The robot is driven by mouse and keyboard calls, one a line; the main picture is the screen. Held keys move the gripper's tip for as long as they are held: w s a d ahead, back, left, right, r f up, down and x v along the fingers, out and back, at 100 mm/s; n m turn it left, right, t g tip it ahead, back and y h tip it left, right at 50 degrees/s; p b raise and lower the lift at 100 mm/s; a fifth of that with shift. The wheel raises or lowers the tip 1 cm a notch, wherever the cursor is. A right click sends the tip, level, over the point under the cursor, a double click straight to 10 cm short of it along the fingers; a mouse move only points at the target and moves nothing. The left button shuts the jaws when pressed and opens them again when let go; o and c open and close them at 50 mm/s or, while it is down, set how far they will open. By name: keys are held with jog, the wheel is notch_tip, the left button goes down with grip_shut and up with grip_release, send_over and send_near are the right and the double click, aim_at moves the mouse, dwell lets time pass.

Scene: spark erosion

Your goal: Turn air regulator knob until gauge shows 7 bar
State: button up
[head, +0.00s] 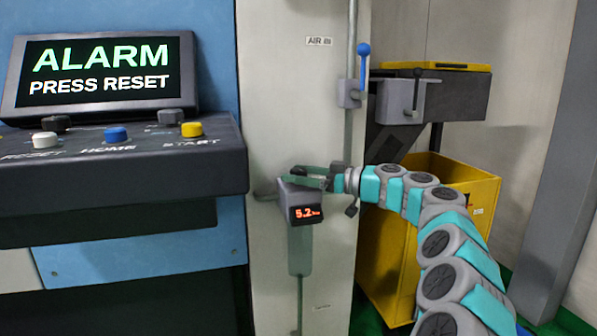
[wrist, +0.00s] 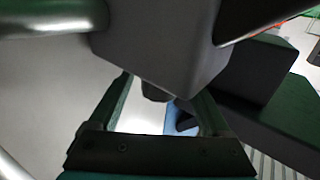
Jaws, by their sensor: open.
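The air regulator (head: 286,196) is a dark grey block on a pipe against the pale cabinet panel. Its digital gauge (head: 305,214) reads 5.2 in red, with a small unit that looks like bar. My gripper (head: 312,178) is at the top of the regulator, reaching in from the right, and partly covers it. In the wrist view, my gripper (wrist: 166,90) is open, its two dark fingers spread below the grey regulator body (wrist: 160,50). A small dark round part, perhaps the knob (wrist: 154,92), shows between the fingertips. I cannot tell whether they touch it.
A blue-handled valve (head: 363,62) is on the vertical pipe above the regulator. A control console (head: 110,190) with an ALARM PRESS RESET screen (head: 100,70) stands at left. A yellow bin (head: 385,255) and grey chute (head: 455,100) are behind my arm.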

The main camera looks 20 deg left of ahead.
jog(key=shift+a, duration=0.1)
grip_shut()
dwell(0.7)
